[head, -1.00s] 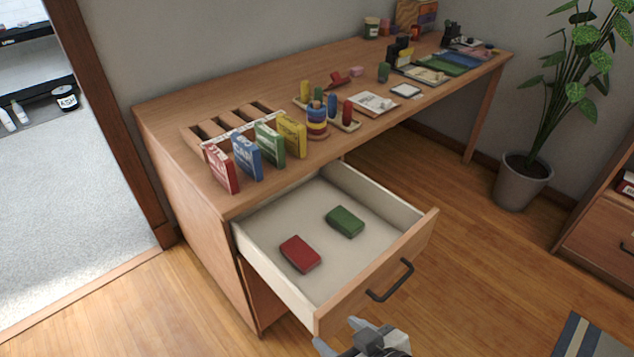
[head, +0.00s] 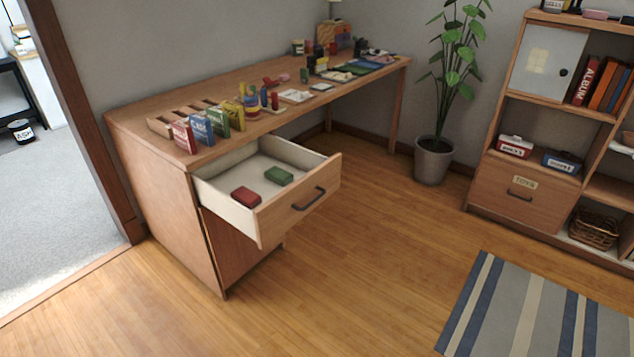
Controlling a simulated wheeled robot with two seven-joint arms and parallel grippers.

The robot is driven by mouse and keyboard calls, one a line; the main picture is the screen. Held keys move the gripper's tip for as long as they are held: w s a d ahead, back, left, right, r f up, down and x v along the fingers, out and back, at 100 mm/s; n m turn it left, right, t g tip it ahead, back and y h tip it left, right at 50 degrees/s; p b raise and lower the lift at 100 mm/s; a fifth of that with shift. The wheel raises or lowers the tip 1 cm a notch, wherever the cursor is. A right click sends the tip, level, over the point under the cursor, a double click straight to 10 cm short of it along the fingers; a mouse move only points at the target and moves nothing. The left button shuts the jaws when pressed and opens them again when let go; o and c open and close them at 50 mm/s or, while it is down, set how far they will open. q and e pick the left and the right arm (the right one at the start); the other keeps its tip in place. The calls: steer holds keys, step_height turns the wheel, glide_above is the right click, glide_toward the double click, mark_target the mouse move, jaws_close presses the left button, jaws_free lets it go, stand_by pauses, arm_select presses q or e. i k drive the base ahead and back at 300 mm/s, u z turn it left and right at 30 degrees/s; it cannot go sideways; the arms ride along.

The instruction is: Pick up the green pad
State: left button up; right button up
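The green pad (head: 279,176) is a small dark green block lying flat in the open drawer (head: 222,211) of the wooden desk. It lies toward the back right of the drawer floor. A red pad (head: 246,197) lies nearer the front left, apart from it. Neither of my grippers shows in the head view now.
The desk (head: 153,207) carries colored boxes, a ring stacker and other small items. A potted plant (head: 434,160), a shelf with a TOYS drawer (head: 522,190) and a striped rug (head: 530,310) stand to the right. The wooden floor before the drawer is clear.

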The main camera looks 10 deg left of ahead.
mark_target(279, 176)
steer(key=z, duration=0.5)
steer(key=i, duration=1.6)
steer(key=u, duration=0.8)
